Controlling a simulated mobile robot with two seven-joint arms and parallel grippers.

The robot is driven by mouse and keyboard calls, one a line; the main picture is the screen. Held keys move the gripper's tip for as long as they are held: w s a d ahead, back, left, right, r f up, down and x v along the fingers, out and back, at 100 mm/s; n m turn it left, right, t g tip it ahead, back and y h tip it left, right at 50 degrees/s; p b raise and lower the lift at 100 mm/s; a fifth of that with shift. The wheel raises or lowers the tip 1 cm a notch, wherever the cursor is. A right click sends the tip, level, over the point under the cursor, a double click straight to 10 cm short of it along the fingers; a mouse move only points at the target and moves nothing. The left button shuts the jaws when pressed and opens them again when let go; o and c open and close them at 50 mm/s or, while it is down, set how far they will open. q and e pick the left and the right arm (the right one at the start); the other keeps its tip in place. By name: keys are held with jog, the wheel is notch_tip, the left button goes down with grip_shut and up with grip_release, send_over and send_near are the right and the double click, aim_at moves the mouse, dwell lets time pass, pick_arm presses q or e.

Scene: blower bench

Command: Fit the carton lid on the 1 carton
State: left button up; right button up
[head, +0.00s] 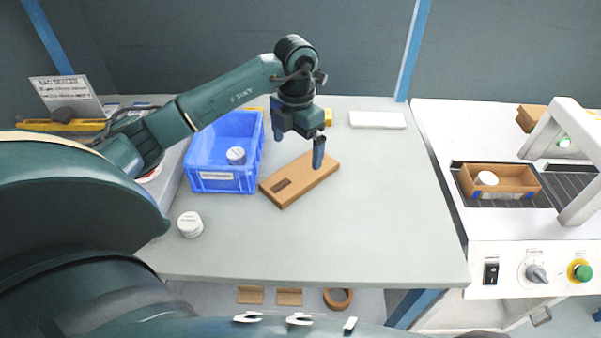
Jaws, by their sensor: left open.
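The carton lid (307,178) is a flat brown cardboard piece with a dark mark, lying at an angle on the bench just right of the blue bin. The open brown carton (520,184) sits on the roller section of the machine at the right, with a white round item (487,178) inside it. My left gripper (298,148) is open, fingers pointing down, above or just behind the far end of the lid. It looks empty; its exact height over the lid is hard to tell. My right gripper is not in view.
A blue bin (222,182) holds a white round item (236,155). Another white round item (190,224) stands near the bench's front left. A white flat block (377,120) lies at the back. The machine's white frame (580,205) stands beside the carton. The bench's right half is clear.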

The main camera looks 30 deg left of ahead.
aim_at(300, 173)
pick_arm(q)
jog(key=f, duration=0.5)
jog(key=f+p, duration=0.1)
jog(key=f, duration=0.1)
jog(key=shift+w+d+f, duration=0.2)
jog(key=shift+d+f, duration=0.05)
jog(key=shift+f, duration=0.1)
jog(key=c, duration=1.1)
jog(key=shift+c, duration=0.2)
notch_tip(300, 173, up, 18)
jog(key=shift+b, duration=0.35)
